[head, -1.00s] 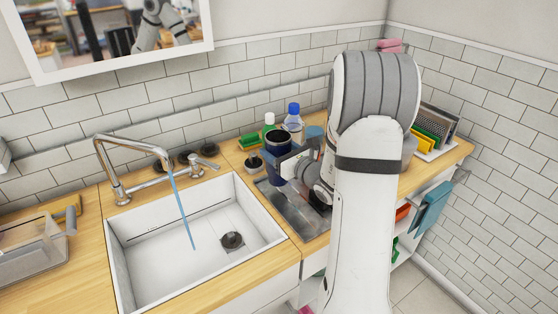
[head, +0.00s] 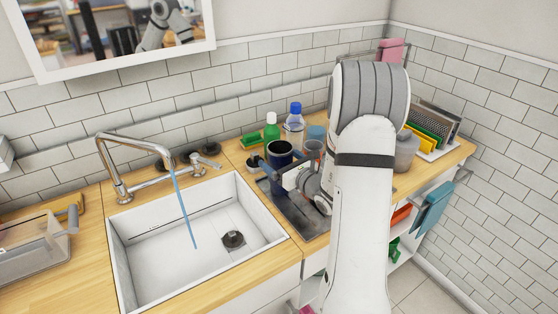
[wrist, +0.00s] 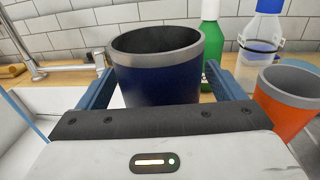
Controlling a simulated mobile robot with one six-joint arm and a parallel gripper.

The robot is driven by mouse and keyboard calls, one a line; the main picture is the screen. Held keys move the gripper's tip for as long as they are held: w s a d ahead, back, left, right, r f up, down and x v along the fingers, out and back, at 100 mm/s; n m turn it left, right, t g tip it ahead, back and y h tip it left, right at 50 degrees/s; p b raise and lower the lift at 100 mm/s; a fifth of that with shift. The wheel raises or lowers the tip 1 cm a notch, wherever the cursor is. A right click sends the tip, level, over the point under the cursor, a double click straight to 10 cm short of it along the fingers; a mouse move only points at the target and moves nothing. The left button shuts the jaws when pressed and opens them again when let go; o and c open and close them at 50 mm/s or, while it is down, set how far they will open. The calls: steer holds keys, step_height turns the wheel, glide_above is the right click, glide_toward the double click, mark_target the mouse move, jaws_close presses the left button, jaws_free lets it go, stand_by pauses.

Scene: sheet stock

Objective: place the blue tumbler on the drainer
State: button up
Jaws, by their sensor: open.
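The blue tumbler (head: 280,158), dark blue with a grey rim, is upright at the back left part of the metal drainer (head: 304,228) and appears to stand on it. Its base is partly hidden by my gripper. In the wrist view the tumbler (wrist: 158,75) is between the two fingers of my gripper (wrist: 160,88). The fingers are open, one on each side, with a gap showing on the right. My gripper (head: 284,172) reaches the tumbler from the right in the head view.
An orange cup (wrist: 286,108) stands close to the right finger. A green bottle (head: 271,132) and a clear blue-capped bottle (head: 294,122) stand behind the tumbler. The white sink (head: 150,265) with running tap (head: 108,160) lies to the left.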

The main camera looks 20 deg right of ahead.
steer(key=shift+r, duration=0.15)
steer(key=b+v, duration=0.2)
steer(key=v, duration=1)
steer(key=s+a+r+n+g+y, duration=0.1)
steer(key=s+a+n+g+y, duration=0.2)
steer(key=s+a+n+g, duration=0.45)
steer(key=s+a+r+n+g+y, duration=0.1)
steer(key=s+a+n+g+y, duration=0.3)
steer(key=a+n, duration=0.7)
steer(key=s+a+f+n+g+h, duration=0.1)
steer(key=s+a+n+g+h, duration=0.1)
steer(key=s+n+g+h, duration=0.35)
steer(key=s+d+r+n+t+h, duration=0.2)
steer(key=d+n+h, duration=0.3)
steer(key=n, duration=0.3)
steer(key=shift+r+n+t+h, duration=0.3)
steer(key=shift+r+h, duration=0.2)
steer(key=shift+h, duration=0.35)
steer(key=shift+c, duration=0.3)
